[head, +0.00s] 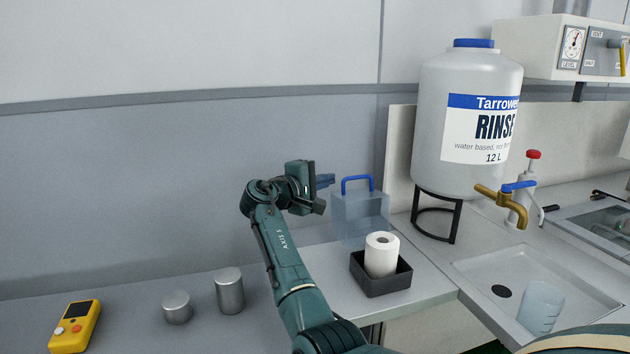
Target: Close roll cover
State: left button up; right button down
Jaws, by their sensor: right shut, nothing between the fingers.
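The roll cover (350,215) is a clear, bluish box-shaped hood with a bright blue handle (357,179) on its top. It is behind a white paper roll (381,258), which stands upright in a dark square tray (372,284). The roll is uncovered. I cannot tell how the cover joins the tray. My right gripper (325,182) is just left of the handle, at about its height in the picture, shut and empty. It looks apart from the handle. My left gripper is not in view.
A large rinse bottle (465,155) on a black stand is right of the cover. A sink (535,275) holds a clear beaker (540,307). Two metal cylinders (229,291) (177,308) and a yellow meter (74,326) stand on the left counter. A wall runs behind.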

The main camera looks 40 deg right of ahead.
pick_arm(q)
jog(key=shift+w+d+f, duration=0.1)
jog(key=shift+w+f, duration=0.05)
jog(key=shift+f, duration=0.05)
pick_arm(e)
jog(key=s, duration=0.2)
jog(key=shift+s+a+r, duration=0.15)
jog(key=shift+s+r, duration=0.1)
jog(key=shift+s, duration=0.05)
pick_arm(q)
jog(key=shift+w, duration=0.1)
